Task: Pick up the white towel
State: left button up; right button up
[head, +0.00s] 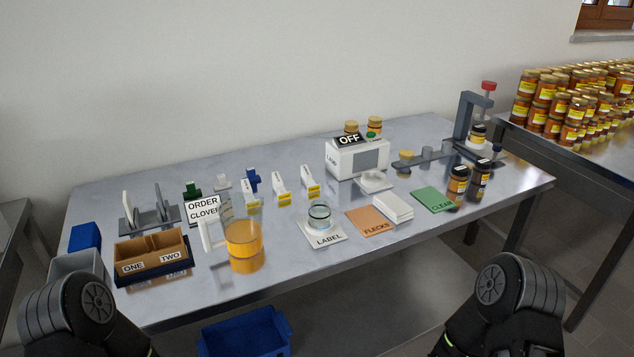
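The white towel (392,207) looks like a folded, flat white stack lying on the metal table, between the orange FLECKS mat (372,222) and the green CLEAR mat (434,199). Nothing covers it. Black links of my two arms show at the bottom left and bottom right corners, well short of the towel. Neither gripper shows in the head view.
A jug of honey (244,245) and a glass on the LABEL mat (321,239) stand left of the towel. Two dark jars (458,186) stand to its right. A white lamp box (357,158) is behind it. A blue crate (245,335) sits below the table.

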aim_at(398, 210)
jog(key=l+u, duration=0.4)
jog(key=l, duration=0.3)
jog(key=l+u, duration=0.35)
jog(key=l, duration=0.35)
